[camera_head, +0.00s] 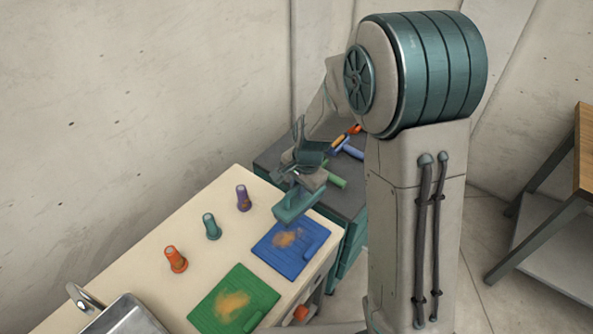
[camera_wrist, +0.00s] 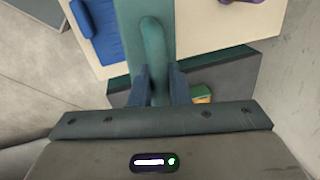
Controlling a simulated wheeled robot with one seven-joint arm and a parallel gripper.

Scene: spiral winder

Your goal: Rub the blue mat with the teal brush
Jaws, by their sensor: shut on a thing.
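My gripper (camera_head: 302,180) is shut on the teal brush (camera_head: 297,204) by its handle. The brush hangs at the back edge of the blue mat (camera_head: 304,262); I cannot tell whether it touches the surface. A brown-orange smear lies on the mat near its middle. In the wrist view, my gripper (camera_wrist: 159,76) has its fingers on both sides of the handle of the teal brush (camera_wrist: 152,45). The blue mat (camera_wrist: 103,35) shows there left of the brush, partly hidden by it.
A green mat (camera_head: 222,292) with a similar smear lies nearer on the pale table. Orange (camera_head: 176,260), teal (camera_head: 212,227) and purple (camera_head: 243,198) items stand behind. A sink (camera_head: 125,318) is lower left. A dark surface (camera_head: 345,200) holds green, blue and orange tools.

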